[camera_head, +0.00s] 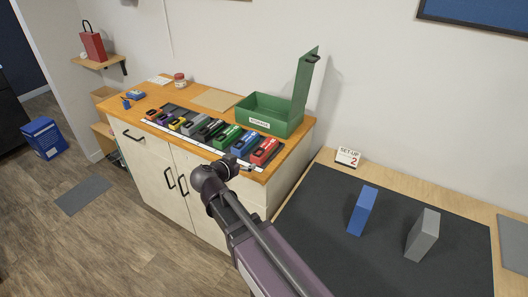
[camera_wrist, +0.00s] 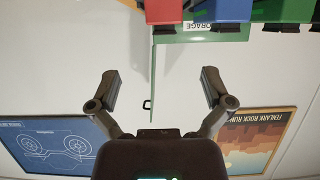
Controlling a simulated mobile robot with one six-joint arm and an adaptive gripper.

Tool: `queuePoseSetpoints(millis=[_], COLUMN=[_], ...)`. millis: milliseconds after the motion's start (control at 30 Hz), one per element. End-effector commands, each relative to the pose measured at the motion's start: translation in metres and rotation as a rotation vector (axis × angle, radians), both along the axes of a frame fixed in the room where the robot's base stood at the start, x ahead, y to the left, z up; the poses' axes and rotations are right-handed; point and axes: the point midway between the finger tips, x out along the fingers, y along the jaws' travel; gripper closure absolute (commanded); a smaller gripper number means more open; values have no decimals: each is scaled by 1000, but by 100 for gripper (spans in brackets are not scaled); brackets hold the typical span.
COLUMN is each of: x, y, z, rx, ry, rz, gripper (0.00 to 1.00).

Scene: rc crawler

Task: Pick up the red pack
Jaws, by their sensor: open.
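The red pack (camera_head: 264,151) stands at the right end of a row of coloured packs on the wooden cabinet top, beside a blue pack (camera_head: 243,143). In the wrist view, which looks upside down, the red pack (camera_wrist: 163,11) shows at the top edge, partly cut off, with the blue pack (camera_wrist: 224,10) to its right. My gripper (camera_wrist: 160,78) is open with nothing between its fingers. The red pack lies beyond the fingertips in that picture, apart from them. In the head view my arm's end is just in front of the row's right end, and the fingers are hard to make out.
A green storage box (camera_head: 262,122) with its lid (camera_head: 305,88) raised stands behind the packs. At right is a dark-matted table with a blue block (camera_head: 362,211), a grey block (camera_head: 422,236) and a "SET-UP 2" sign (camera_head: 348,157). A jar (camera_head: 179,80) stands farther left.

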Motion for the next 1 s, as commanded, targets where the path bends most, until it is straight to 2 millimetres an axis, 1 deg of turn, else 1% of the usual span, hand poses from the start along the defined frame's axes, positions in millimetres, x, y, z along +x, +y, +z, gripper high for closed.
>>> queuePoseSetpoints(millis=[533,700,1000], x=[55,62,62], y=[-35,-39,-40], z=[-29,-31,-31], rx=[-1,1,0], ry=[0,1,1], rz=[-2,1,1], gripper=[0,0,0])
